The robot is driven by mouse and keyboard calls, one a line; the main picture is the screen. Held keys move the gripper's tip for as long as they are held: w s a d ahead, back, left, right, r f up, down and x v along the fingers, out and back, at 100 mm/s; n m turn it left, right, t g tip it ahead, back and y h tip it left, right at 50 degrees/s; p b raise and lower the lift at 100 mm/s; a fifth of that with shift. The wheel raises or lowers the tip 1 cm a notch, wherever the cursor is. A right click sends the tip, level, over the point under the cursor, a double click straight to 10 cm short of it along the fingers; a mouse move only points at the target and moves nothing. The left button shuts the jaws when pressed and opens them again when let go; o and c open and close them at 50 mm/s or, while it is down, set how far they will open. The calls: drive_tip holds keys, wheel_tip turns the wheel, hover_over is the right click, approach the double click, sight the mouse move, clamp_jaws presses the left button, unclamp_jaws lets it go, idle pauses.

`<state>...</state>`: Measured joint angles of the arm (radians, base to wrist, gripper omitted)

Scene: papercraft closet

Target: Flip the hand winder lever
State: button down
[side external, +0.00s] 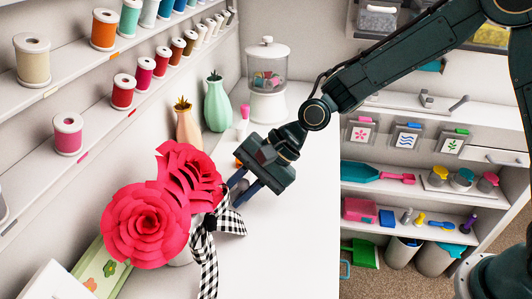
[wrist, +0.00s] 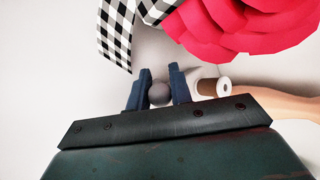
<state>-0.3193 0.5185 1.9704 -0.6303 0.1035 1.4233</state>
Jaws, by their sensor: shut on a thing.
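A round dark grey knob (wrist: 159,93), which looks like the end of the hand winder lever, sits between the two blue fingers of my gripper (wrist: 160,80) in the wrist view. The fingers are shut on it, one on each side. In the side view my gripper (side external: 243,189) is low over the white counter, just right of the red paper flowers. The winder's body and the rest of the lever are mostly hidden there. A spool with brown thread (wrist: 211,87) lies just right of the fingers in the wrist view.
Large red paper flowers (side external: 147,222) with a black-and-white checked ribbon (side external: 231,219) crowd my gripper on the left. A peach vase (side external: 188,124), a green vase (side external: 217,108) and a lidded jar (side external: 267,65) stand behind. The white counter (side external: 285,240) is clear towards the front right.

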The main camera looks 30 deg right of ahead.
drive_tip(key=t+y, duration=0.1)
drive_tip(key=y, duration=0.1)
drive_tip(key=t+y, duration=0.1)
drive_tip(key=shift+s+d+f+n+t, duration=0.25)
drive_tip(key=shift+s+d+n+t, duration=0.05)
drive_tip(key=shift+d+n, duration=0.1)
drive_tip(key=shift+d+t+y, duration=0.1)
drive_tip(key=shift+t+y, duration=0.2)
drive_tip(key=shift+y, duration=0.4)
drive_tip(key=c, duration=1.3)
unclamp_jaws()
drive_tip(key=shift+s, duration=0.1)
drive_tip(key=shift+o, duration=0.2)
drive_tip(key=shift+f, duration=0.1)
drive_tip(key=shift+h, duration=0.4)
